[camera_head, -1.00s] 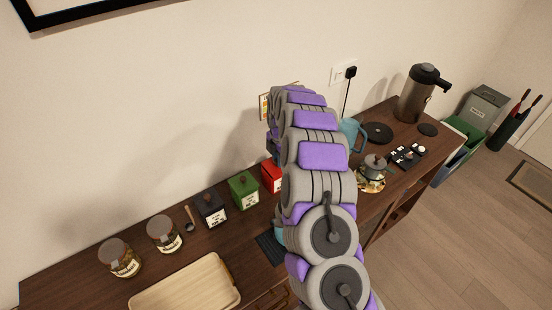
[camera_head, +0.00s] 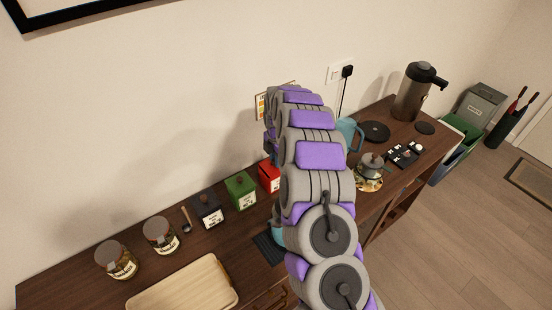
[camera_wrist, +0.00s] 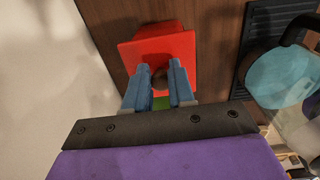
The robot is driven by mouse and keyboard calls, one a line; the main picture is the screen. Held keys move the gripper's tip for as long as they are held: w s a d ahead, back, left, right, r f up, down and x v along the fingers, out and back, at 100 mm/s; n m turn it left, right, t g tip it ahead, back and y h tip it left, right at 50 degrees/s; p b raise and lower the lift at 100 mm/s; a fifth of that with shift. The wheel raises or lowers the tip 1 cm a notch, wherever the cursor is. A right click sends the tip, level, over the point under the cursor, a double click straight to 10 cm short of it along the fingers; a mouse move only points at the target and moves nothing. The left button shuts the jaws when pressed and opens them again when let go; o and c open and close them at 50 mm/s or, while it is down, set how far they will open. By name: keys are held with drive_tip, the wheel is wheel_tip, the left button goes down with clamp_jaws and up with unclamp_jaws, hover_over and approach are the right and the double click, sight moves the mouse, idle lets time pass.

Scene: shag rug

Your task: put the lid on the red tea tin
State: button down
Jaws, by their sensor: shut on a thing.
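The red tea tin (camera_head: 268,178) stands at the right end of a row of tins on the sideboard, partly hidden behind my arm. In the wrist view, my gripper (camera_wrist: 159,66) has its blue fingers closed around the dark round knob (camera_wrist: 158,82) of a red square lid (camera_wrist: 136,55). A further red part, apparently the tin (camera_wrist: 158,28), shows past the lid's upper edge. The lid is over or very close to the tin and looks slightly turned against it. I cannot tell whether they touch. My gripper is hidden behind the arm in the head view.
The green tin (camera_head: 240,192) and dark tin (camera_head: 207,210) stand left of the red one, with the wall close behind. A wooden tray (camera_head: 185,287) is at front left.

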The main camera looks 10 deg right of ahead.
drive_tip(key=c, duration=1.1)
unclamp_jaws()
drive_tip(key=shift+a, duration=0.3)
drive_tip(key=shift+o, duration=1.2)
drive_tip(key=shift+d, duration=0.1)
drive_tip(key=shift+o, duration=0.4)
drive_tip(key=o, duration=0.4)
drive_tip(key=shift+r, duration=0.15)
drive_tip(key=shift+r+p, duration=0.7)
drive_tip(key=shift+r, duration=2.7)
